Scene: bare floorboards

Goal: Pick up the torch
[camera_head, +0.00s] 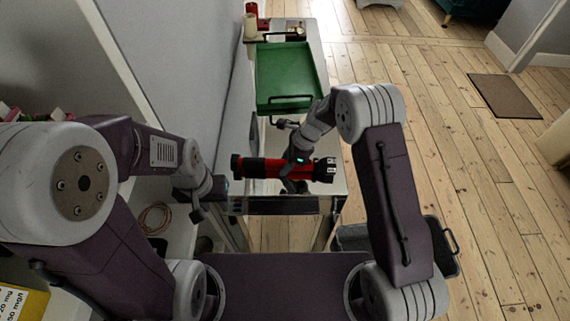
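The torch (262,168) is red with a black head and a black and silver tail end. It lies level across the picture, over the near end of the narrow white table. My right gripper (293,176) reaches down from its wrist and is around the torch's body, right of the middle. It appears shut on the torch, though its fingertips are partly hidden. I cannot tell whether the torch is clear of the tabletop. My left gripper (205,200) is left of the torch and apart from it. Its fingers are small and dark, so its opening is unclear.
A green tray (286,72) lies farther along the table (316,62), with a red can and a cream candle-like cylinder (250,26) beyond. A wall stands left. A dark crate (440,245) is at lower right. Floorboards on the right are mostly free, with a brown mat (503,96).

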